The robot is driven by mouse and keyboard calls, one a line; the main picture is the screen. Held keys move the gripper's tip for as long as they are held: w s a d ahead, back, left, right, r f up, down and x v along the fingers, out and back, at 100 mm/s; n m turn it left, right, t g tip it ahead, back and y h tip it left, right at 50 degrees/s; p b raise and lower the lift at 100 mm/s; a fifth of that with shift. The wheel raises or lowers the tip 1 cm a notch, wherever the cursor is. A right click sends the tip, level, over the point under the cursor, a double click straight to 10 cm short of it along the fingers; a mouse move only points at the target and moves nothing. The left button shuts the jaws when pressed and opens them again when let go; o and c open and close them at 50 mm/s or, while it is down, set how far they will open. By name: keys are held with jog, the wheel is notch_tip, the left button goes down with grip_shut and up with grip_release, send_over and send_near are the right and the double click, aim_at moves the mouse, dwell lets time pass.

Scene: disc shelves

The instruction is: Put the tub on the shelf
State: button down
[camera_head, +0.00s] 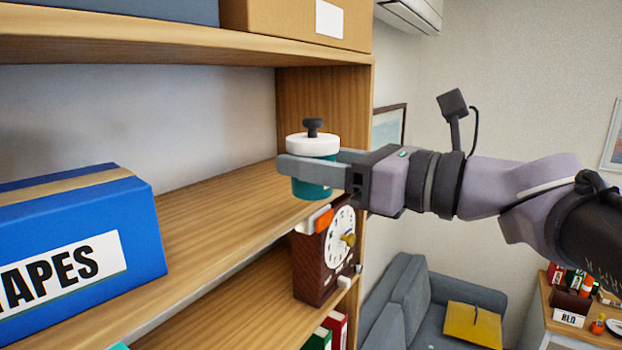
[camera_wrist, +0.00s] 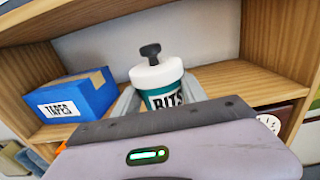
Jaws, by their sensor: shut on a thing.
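The tub (camera_head: 312,185) is teal with a white lid and a dark knob on top. My gripper (camera_head: 290,166) is shut on it, with a finger along its side just under the lid. The tub is upright at the front right of the wooden shelf (camera_head: 210,205); I cannot tell whether its base touches the board. In the wrist view the tub (camera_wrist: 165,92) shows the label "BITS" and stands between the fingers. Its lower part is hidden there by my gripper body.
A blue box (camera_head: 75,240) marked "TAPES" stands on the same shelf at the left. The board between box and tub is clear. The right side panel (camera_head: 330,105) is close behind the tub. A clock (camera_head: 325,250) stands on the shelf below. A cardboard box (camera_head: 300,20) is above.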

jog(key=x, duration=0.9)
jog(key=shift+w+d+f+p, duration=0.2)
jog(key=shift+w+f+p, duration=0.2)
jog(key=shift+w, duration=0.05)
jog(key=f+b, duration=0.3)
jog(key=f, duration=0.1)
jog(key=shift+w+a+f+b, duration=0.1)
jog(key=shift+w+a+b, duration=0.15)
jog(key=shift+a+b, duration=0.1)
jog(key=shift+r+p, duration=0.3)
jog(key=shift+p, duration=0.05)
jog(key=shift+f, duration=0.25)
jog(key=c, duration=0.6)
grip_release()
jog(key=shift+c, duration=0.2)
jog(key=shift+r, duration=0.15)
